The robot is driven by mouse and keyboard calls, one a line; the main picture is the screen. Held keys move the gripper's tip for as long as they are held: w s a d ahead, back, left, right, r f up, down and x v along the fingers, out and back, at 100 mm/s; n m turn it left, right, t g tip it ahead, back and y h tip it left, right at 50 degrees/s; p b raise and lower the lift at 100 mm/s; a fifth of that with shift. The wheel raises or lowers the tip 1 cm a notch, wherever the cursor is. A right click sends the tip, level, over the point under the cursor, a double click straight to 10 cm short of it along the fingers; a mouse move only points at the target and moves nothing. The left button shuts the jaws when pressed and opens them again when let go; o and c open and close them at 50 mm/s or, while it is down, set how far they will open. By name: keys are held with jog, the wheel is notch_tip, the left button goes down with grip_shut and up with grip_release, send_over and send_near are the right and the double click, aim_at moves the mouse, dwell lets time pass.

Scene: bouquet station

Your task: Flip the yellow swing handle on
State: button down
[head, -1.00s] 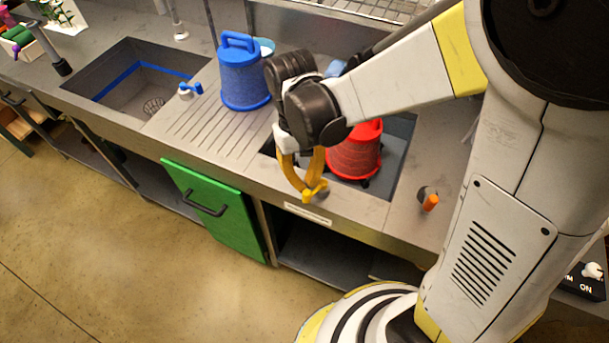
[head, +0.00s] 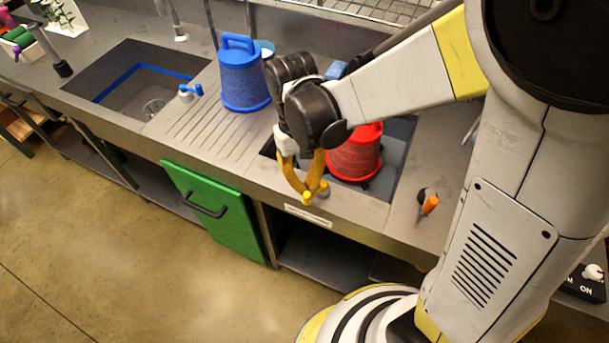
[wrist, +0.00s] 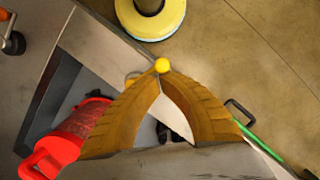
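The yellow swing handle (head: 307,198) is at the counter's front edge, in front of the right-hand sink. Another small yellow part (head: 323,186) shows just to its right. My gripper (head: 309,191) points down with its ochre fingers brought together at the tips, right by the handle. In the wrist view, the handle's round yellow knob (wrist: 162,65) sits at the meeting fingertips (wrist: 160,78).
A red bucket (head: 355,157) stands in the right sink, close behind my gripper. An orange handle (head: 430,204) is on the counter to the right. A blue bucket (head: 243,80) stands on the drainboard. A green cabinet door (head: 220,212) hangs below. The floor in front is clear.

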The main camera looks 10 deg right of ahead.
dwell(0.3)
jog(key=v, duration=1.2)
jog(key=s+d+r+m+t, duration=0.1)
jog(key=s+d+m+t, duration=0.1)
jog(key=s+d+t, duration=0.3)
jog(key=d+t, duration=0.4)
jog(key=d, duration=0.2)
jog(key=shift+d+r+y, duration=0.25)
jog(key=shift+r+y, duration=0.15)
jog(key=c, duration=2)
grip_release()
jog(key=shift+d+m+t, duration=0.15)
jog(key=shift+m+t, duration=0.15)
jog(key=shift+t, duration=0.1)
jog(key=o, duration=0.6)
jog(key=shift+d, duration=0.1)
jog(key=shift+o, duration=0.2)
